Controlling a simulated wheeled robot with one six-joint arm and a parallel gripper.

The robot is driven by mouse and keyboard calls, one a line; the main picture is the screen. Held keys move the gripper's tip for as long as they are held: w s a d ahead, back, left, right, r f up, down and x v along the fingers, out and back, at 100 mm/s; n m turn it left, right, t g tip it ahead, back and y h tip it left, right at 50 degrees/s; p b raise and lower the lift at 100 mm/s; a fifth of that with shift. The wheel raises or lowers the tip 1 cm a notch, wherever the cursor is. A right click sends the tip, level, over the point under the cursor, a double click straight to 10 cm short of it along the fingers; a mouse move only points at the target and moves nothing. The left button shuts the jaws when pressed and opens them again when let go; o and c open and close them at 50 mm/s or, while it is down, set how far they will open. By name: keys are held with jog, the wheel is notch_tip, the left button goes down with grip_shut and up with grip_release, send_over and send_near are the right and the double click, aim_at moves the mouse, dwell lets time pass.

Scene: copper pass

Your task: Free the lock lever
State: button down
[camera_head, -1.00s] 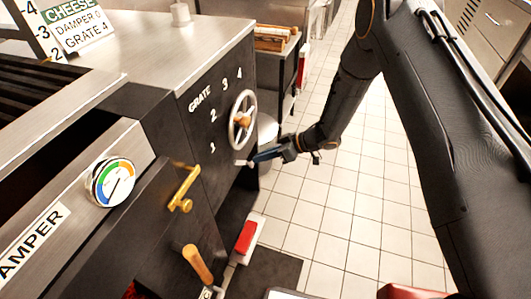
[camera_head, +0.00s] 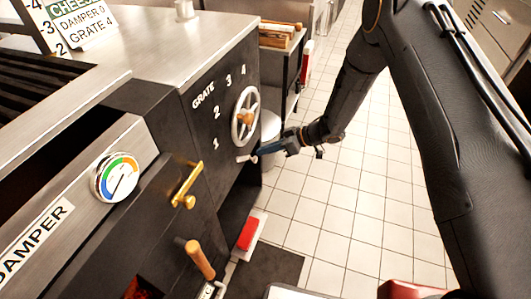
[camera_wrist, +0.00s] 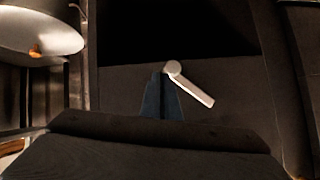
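A small pale metal lever (camera_head: 247,158) sits on the dark stove front, just below the grate handwheel (camera_head: 245,117). In the wrist view the lever (camera_wrist: 193,84) has a round hub at its upper left, and its arm slants down to the right. My gripper (camera_head: 262,152) reaches in from the right, its tip at or beside the lever. In the wrist view my gripper's blue-grey fingers (camera_wrist: 160,76) look closed together, just left of the lever's hub. I cannot tell whether they touch it. Nothing shows between the fingers.
A brass handle (camera_head: 187,184), a wooden handle (camera_head: 200,258) and a damper gauge (camera_head: 117,177) are on the stove front at left. A red block (camera_head: 247,233) lies low beside the stove. Tiled floor (camera_head: 335,205) is clear to the right.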

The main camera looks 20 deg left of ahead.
jog(key=w+d+r, duration=0.4)
jog(key=d+r, duration=0.2)
jog(key=d, duration=0.3)
jog(key=shift+w+d+r, duration=0.15)
jog(key=shift+d, duration=0.15)
